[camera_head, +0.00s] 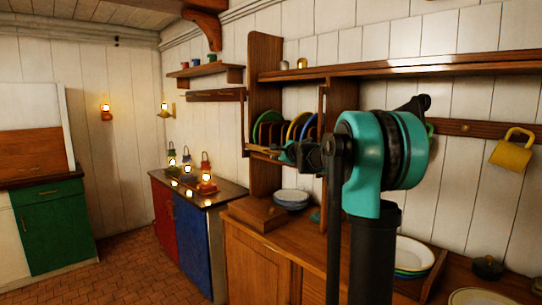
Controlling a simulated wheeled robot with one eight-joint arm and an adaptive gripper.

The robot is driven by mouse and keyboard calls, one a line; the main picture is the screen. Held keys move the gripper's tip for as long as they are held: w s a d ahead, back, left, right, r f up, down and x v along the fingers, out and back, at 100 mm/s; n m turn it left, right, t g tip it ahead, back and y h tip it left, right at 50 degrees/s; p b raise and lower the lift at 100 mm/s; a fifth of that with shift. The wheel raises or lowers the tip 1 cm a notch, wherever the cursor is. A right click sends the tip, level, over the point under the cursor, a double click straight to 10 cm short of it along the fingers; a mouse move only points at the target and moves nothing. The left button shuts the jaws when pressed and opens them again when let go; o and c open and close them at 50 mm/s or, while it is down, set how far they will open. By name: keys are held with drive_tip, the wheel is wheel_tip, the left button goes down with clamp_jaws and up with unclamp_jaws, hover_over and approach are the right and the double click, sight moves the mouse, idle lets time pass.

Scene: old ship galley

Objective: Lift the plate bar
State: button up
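The plate rack holds several plates (271,130) standing on edge, in green, dark red, yellow and blue. A light wooden bar (262,150) crosses low in front of them. My gripper (283,150) is at the right part of this bar, in front of the plates. Its fingers overlap the bar in the picture. They are small and dark, and I cannot tell whether they are closed on it or only beside it. My own arm hides the right part of the rack and the right end of the bar.
Below the rack, stacked bowls (291,199) and a wooden box (258,213) stand on the wooden counter (257,237). More plates (414,257) lie at the right. A yellow mug (512,150) hangs from the peg rail. Lit lanterns (206,175) stand on the left cabinet.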

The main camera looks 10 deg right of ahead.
drive_tip(key=shift+x, duration=3.05)
drive_tip(key=shift+f, duration=0.1)
drive_tip(key=shift+c, duration=0.3)
clamp_jaws()
